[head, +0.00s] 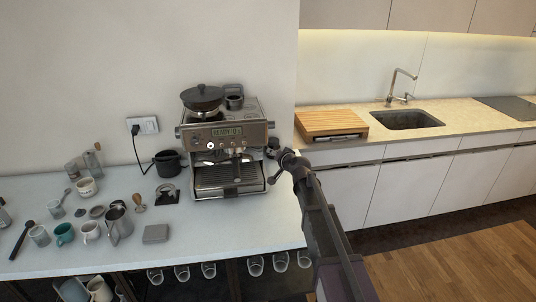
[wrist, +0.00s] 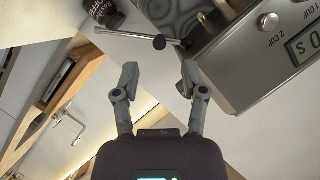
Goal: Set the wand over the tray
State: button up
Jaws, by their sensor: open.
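The espresso machine (head: 252,130) stands on the white counter, with its drip tray (head: 228,192) low at its front. The wand (wrist: 125,35) is a thin metal rod with a black ball-shaped grip (wrist: 159,42), and it sticks out sideways from the machine in the wrist view. In the head view it is mostly hidden by my gripper (head: 286,163), beside the machine's right side. My gripper, also in the wrist view (wrist: 159,78), is open and empty. Its fingertips point toward the wand and its grip, with a visible gap between.
A dark labelled jar (wrist: 105,13) stands close by the wand. Mugs, a metal pitcher (head: 119,224) and other small items crowd the counter's left. A cutting board (head: 330,122) lies on the kitchen counter at right. The white counter is clear in front of the machine.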

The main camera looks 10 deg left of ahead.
jog(key=b+x, duration=0.1)
jog(key=x, duration=0.5)
jog(key=shift+w+a+f, duration=0.1)
jog(key=shift+w, duration=0.1)
grip_shut()
